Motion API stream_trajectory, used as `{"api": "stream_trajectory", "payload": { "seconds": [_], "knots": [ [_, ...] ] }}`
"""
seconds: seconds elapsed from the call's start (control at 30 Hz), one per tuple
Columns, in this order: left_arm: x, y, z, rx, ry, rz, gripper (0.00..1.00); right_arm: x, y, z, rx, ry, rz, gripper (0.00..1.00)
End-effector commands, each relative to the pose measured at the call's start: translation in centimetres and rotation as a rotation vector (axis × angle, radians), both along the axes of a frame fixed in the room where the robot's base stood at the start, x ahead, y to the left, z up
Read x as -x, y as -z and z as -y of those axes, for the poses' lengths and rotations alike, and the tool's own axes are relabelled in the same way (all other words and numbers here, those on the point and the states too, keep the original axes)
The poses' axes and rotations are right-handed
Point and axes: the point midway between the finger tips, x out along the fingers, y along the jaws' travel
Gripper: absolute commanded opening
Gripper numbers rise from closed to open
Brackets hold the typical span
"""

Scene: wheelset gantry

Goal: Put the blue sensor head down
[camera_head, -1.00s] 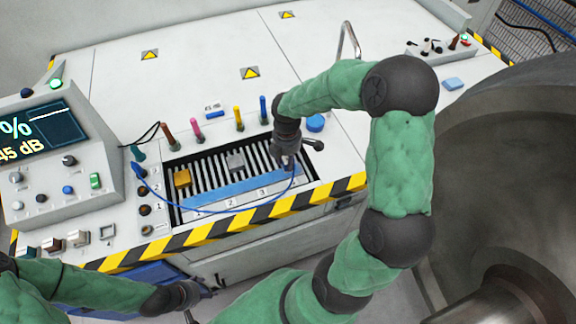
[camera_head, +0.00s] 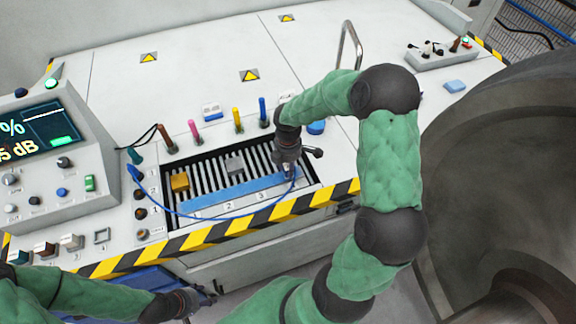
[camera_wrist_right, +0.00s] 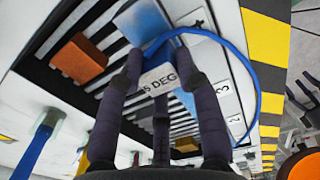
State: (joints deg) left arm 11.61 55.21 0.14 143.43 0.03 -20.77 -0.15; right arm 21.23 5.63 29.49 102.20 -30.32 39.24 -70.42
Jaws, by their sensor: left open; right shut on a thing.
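My right gripper (camera_head: 290,170) is over the right end of the slotted tray (camera_head: 210,153), above its blue strip (camera_head: 240,188). In the right wrist view its fingers (camera_wrist_right: 165,85) are closed around the sensor head (camera_wrist_right: 160,78), which shows a pale label reading "5 DEG". The sensor head's blue body is mostly hidden by the fingers. A blue cable (camera_head: 190,216) loops from it to a blue plug at the tray's left. I cannot tell whether the head touches the tray. My left gripper (camera_head: 204,298) is open and empty, low in front of the bench.
An orange block (camera_wrist_right: 82,58) shows in the wrist view. Coloured pegs (camera_head: 238,119) stand behind the tray. A console (camera_head: 60,160) is left; a large metal wheel (camera_head: 500,190) is right.

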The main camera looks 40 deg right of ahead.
Motion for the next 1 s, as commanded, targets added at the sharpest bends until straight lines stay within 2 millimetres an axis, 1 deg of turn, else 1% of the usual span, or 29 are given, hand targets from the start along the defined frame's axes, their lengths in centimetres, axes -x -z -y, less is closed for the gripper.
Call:
{"api": "stream_trajectory", "payload": {
  "seconds": [0.03, 0.07, 0.1, 0.43, 0.53, 0.67, 0.9, 1.0],
  "knots": [
    [0.0, 0.1, 0.0, 0.0, 0.0, 0.0, 0.58, 0.0, 0.2, 0.0, 0.0, 0.0, -0.001, 0.37],
    [0.0, 0.1, 0.0, 0.0, 0.0, 0.0, 0.58, 0.0, 0.1, 0.0, 0.0, 0.0, 0.0, 0.46],
    [0.0, 0.1, 0.0, 0.0, 0.0, 0.0, 0.58, 0.0, 0.1, 0.0, 0.0, 0.0, -0.001, 0.57],
    [0.0, 0.0, 0.0, 0.0, 0.0, 0.0, 0.58, 0.0, 0.1, 0.0, 0.0, 0.0, -0.001, 0.58],
    [0.0, -0.2, 0.0, 0.0, 0.0, 0.0, 0.58, 0.0, -0.5, 0.0, 0.0, 0.0, 0.0, 0.58],
    [0.0, -1.0, 0.0, 0.0, 0.0, 0.0, 0.58, 0.0, -2.2, 0.0, 0.0, 0.0, 0.001, 0.58],
    [0.0, -3.0, 0.0, 0.0, 0.0, 0.0, 0.58, -0.1, -7.2, 0.0, 0.001, 0.0, 0.003, 0.58],
    [0.0, -3.6, 0.0, 0.0, 0.0, 0.0, 0.58, 0.0, -9.0, 0.0, 0.001, -0.001, 0.002, 0.58]
  ]
}}
